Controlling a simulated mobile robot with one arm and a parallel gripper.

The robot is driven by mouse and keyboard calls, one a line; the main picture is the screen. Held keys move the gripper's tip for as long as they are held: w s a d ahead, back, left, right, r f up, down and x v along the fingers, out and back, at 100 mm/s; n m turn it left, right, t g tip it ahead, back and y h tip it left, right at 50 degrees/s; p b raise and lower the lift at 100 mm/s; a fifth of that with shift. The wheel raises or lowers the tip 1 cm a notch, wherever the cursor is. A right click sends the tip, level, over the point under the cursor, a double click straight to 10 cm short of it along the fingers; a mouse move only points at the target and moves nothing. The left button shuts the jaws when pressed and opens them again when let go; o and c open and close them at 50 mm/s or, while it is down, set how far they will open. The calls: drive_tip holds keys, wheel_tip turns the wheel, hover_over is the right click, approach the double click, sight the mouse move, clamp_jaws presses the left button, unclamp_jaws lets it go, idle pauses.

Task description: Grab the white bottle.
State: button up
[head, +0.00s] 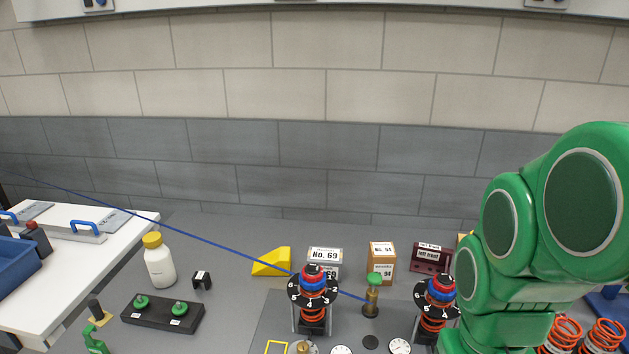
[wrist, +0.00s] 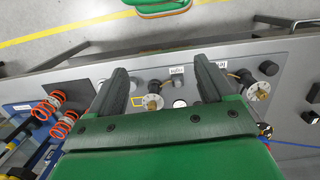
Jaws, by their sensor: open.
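The white bottle (head: 160,264) with a yellow cap stands upright on the grey bench at the left in the head view. It is not visible in the wrist view. My gripper (wrist: 162,76) shows in the wrist view with its two dark fingers spread apart and nothing between them. It points over a grey panel with dials and brass fittings. In the head view my green arm is at the right, far from the bottle, and the gripper itself is not seen there.
A black block with green knobs (head: 162,313) sits in front of the bottle, and a small black bracket (head: 202,280) at its right. A yellow wedge (head: 272,262) and spring units (head: 313,300) stand farther right. A blue cable crosses the view near the bottle.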

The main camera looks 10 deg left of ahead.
drive_tip(key=w+a+n+t, duration=0.25)
drive_tip(key=w+a, duration=0.35)
drive_tip(key=w, duration=0.7)
drive_tip(key=w+a+n+t, duration=0.1)
drive_tip(key=w+a+t, duration=0.4)
drive_tip(key=w, duration=0.8)
drive_tip(key=w+a+n+y, duration=0.2)
drive_tip(key=w+a, duration=0.5)
drive_tip(key=a, duration=0.4)
drive_tip(key=n+t+y, duration=0.1)
drive_tip(key=n+y, duration=0.5)
drive_tip(key=y, duration=0.4)
hover_over(156, 243)
drive_tip(key=s+d, duration=0.2)
drive_tip(key=d, duration=0.2)
wheel_tip(156, 243, down, 9)
drive_tip(key=shift+d+f, duration=0.15)
drive_tip(key=shift+f, duration=0.05)
drive_tip(key=shift+s+x, duration=0.2)
drive_tip(key=shift+x, duration=3.2)
drive_tip(key=shift+w+a+f, duration=0.2)
drive_tip(key=shift+w+a, duration=0.05)
drive_tip(key=shift+a, duration=0.25)
